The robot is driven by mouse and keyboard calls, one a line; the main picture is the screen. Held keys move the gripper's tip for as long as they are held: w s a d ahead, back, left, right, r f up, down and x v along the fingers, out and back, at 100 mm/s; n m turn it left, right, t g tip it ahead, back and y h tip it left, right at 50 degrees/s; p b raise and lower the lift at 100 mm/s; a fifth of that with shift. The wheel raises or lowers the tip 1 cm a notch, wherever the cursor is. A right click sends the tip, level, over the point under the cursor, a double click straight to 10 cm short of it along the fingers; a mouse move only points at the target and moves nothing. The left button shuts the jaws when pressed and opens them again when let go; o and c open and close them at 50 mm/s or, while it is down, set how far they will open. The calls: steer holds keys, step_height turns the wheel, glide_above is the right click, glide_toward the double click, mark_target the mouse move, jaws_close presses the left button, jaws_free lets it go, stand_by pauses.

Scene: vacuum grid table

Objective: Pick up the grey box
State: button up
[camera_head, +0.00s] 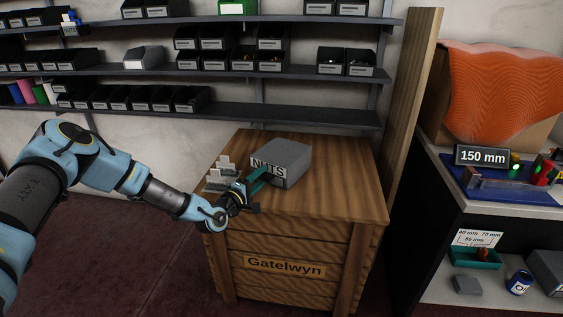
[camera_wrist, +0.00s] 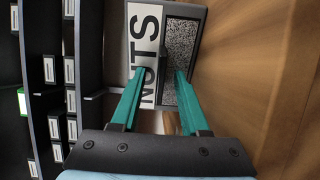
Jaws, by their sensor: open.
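The grey box (camera_head: 288,158) sits on top of the wooden crate (camera_head: 340,190) and bears a white label reading "NUTS". My gripper (camera_head: 262,178) is at the box's front left side in the head view, with its teal fingers pointing at the box. In the wrist view, the box (camera_wrist: 185,30) is straight ahead, its label and a speckled panel facing me. My gripper (camera_wrist: 160,75) is open there. The fingertips overlap the box's near part in the picture; I cannot tell whether they touch it.
Small light-grey pieces (camera_head: 221,175) stand on the crate's left side, close to my gripper. Dark shelves with several bins (camera_head: 130,98) run along the wall behind. A wooden post (camera_head: 408,110) rises right of the crate. The crate's right and front top is clear.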

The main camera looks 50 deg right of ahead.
jaws_close()
stand_by(1.3)
